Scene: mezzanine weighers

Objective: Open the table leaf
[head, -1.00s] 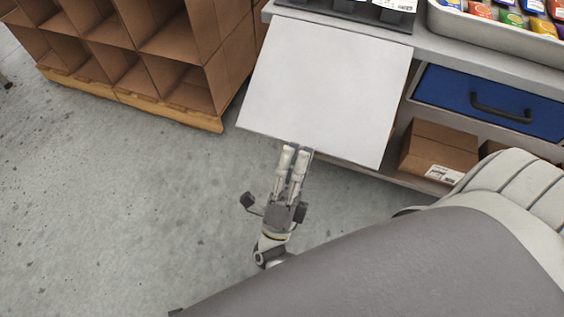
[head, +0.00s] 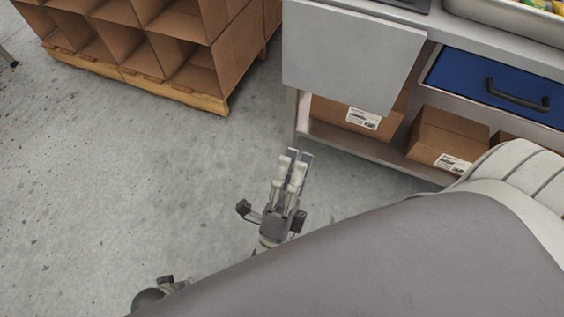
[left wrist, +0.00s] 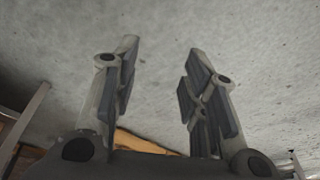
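The table leaf (head: 350,52) is a flat grey panel at the near left end of the weighing table. It hangs steeply down from the table edge in the head view. My right gripper (head: 297,155) is below the leaf's lower edge in the picture, apart from it. Its two fingers are close together with nothing seen between them. My left gripper (left wrist: 160,68) shows in the left wrist view with its fingers spread and nothing between them, over grey floor. In the head view only a dark part of the left arm shows at the bottom.
A blue drawer (head: 497,88) with a black handle is shut under the tabletop. Cardboard boxes (head: 447,138) stand on the lower shelf (head: 372,150). A cardboard pigeonhole rack (head: 150,45) on a wooden pallet stands at upper left. The floor between is clear.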

